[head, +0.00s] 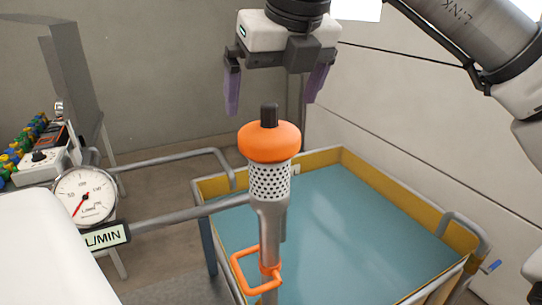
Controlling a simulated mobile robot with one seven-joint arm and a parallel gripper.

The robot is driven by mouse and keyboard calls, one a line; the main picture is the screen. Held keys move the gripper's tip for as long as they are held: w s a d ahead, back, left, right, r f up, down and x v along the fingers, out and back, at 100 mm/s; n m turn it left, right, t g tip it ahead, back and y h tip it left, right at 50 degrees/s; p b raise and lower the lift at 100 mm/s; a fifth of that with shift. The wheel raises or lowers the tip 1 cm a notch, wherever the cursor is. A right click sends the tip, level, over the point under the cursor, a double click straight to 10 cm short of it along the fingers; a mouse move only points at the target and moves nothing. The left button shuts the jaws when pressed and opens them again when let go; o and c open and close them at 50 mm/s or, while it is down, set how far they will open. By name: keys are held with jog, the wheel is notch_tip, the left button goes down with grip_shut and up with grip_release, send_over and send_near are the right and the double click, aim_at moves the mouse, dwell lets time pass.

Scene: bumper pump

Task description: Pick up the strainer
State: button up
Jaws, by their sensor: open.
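The strainer (269,182) is a perforated metal cylinder under an orange rounded cap (269,142) with a dark knob (269,115) on top. It stands upright at the top of a grey metal pipe (271,222). My gripper (273,95) points down above the cap, with its two purple-padded fingers spread wide apart. It is open and empty. The knob's top shows between and slightly below the fingertips in the picture; the exact depth gap is hard to tell.
An orange handle (245,270) sticks out from the pipe's lower part. A yellow-rimmed tank (375,178) of blue-green water lies behind. A round gauge (85,196) and an L/MIN sign (105,237) are at left, with a control box (40,165).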

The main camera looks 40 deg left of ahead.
aim_at(268, 125)
jog(key=shift+x, duration=1.2)
jog(key=x, duration=0.1)
jog(key=p+x, duration=0.2)
jog(key=x, duration=0.1)
jog(key=shift+w+a+r, duration=0.1)
jog(key=shift+w+a, duration=0.1)
jog(key=shift+w, duration=0.05)
jog(key=shift+a+f+p, duration=0.2)
jog(key=shift+f+p, duration=0.1)
jog(key=shift+f, duration=0.2)
jog(key=c, duration=1.3)
jog(key=shift+w, duration=0.1)
jog(key=shift+r, duration=0.15)
notch_tip(268, 125, up, 10)
jog(key=shift+f+b, duration=0.1)
jog(key=shift+b, duration=0.75)
jog(key=shift+d, duration=0.15)
